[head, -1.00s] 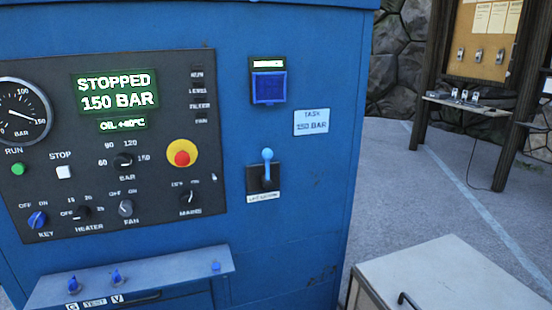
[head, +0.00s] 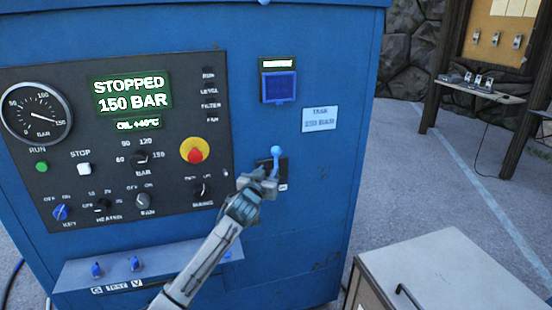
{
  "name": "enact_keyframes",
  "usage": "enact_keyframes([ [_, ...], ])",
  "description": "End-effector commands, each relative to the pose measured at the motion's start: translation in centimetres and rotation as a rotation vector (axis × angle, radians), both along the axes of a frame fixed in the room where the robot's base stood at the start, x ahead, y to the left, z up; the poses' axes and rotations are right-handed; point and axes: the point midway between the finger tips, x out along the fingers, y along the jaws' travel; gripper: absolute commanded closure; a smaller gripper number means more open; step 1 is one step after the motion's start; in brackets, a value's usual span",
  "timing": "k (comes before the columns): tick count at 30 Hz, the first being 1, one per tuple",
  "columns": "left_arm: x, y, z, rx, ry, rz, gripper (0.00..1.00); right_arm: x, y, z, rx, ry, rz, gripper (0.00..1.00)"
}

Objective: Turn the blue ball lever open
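The lever with the light blue ball knob (head: 277,151) stands upright on its dark plate on the blue cabinet, right of the control panel. My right gripper is not in view.
A ledge (head: 75,278) with small blue handles juts out below. A grey-topped box (head: 440,275) stands at the lower right. Open paving lies behind it.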

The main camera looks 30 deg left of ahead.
Motion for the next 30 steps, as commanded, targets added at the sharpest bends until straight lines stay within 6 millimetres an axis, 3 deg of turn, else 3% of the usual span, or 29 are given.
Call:
enact_keyframes([
  [9,5.5,1.5,0.3,-0.002,0.001,0.001,0.69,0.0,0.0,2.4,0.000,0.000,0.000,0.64],
  [15,7.8,2.2,0.1,-0.001,0.002,0.000,0.69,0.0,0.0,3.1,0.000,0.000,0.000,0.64],
  [29,8.7,2.4,-0.1,0.000,0.002,-0.001,0.69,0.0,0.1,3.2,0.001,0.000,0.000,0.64],
  [30,8.7,2.4,-0.1,0.000,0.002,-0.001,0.75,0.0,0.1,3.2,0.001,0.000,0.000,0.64],
])
